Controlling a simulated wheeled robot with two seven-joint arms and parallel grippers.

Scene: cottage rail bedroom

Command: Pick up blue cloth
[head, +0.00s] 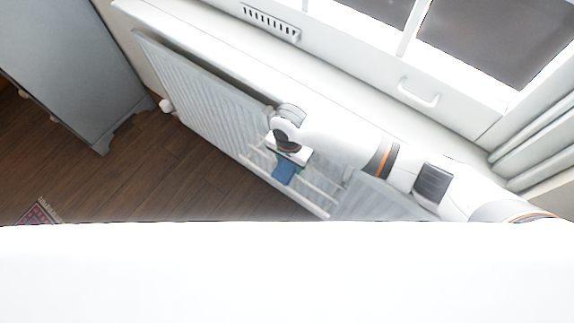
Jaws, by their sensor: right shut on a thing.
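The blue cloth (285,171) is a small blue patch just below my right gripper (289,158), in front of the radiator. My right arm comes in from the right, and its gripper is shut on the cloth. The cloth is beside the white rail (318,189) on the radiator's front; I cannot tell whether it still touches the rail. The fingers are small and partly hidden by the wrist. My left gripper is not in view.
A white ribbed radiator (205,100) stands under the window sill (225,58). A grey cabinet (65,65) stands at the left. The wooden floor (170,170) is bare between them. A patterned rug corner (40,212) shows at lower left. A curtain (540,140) hangs at right.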

